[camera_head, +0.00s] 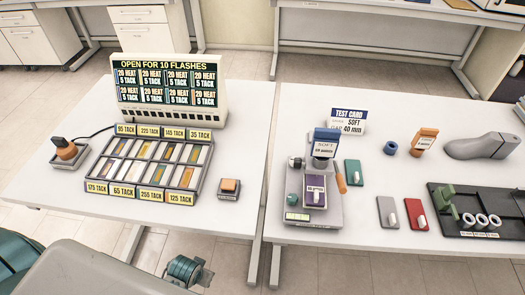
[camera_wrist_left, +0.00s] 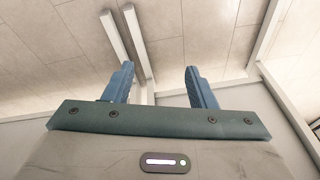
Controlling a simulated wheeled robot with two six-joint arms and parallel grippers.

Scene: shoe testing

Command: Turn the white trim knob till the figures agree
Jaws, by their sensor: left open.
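A grey test device (camera_head: 328,210) stands at the left of the right-hand table. My left gripper (camera_wrist_left: 160,85) is open and empty over the floor, away from the device. My right gripper is not in view.
The left table has a sign board (camera_head: 168,83), a tray of labelled slots (camera_head: 150,166) and an orange button (camera_head: 229,186). A shoe last (camera_head: 484,146), a blue ring (camera_head: 390,147) and a black rack (camera_head: 450,208) are on the right table. A gap separates the tables.

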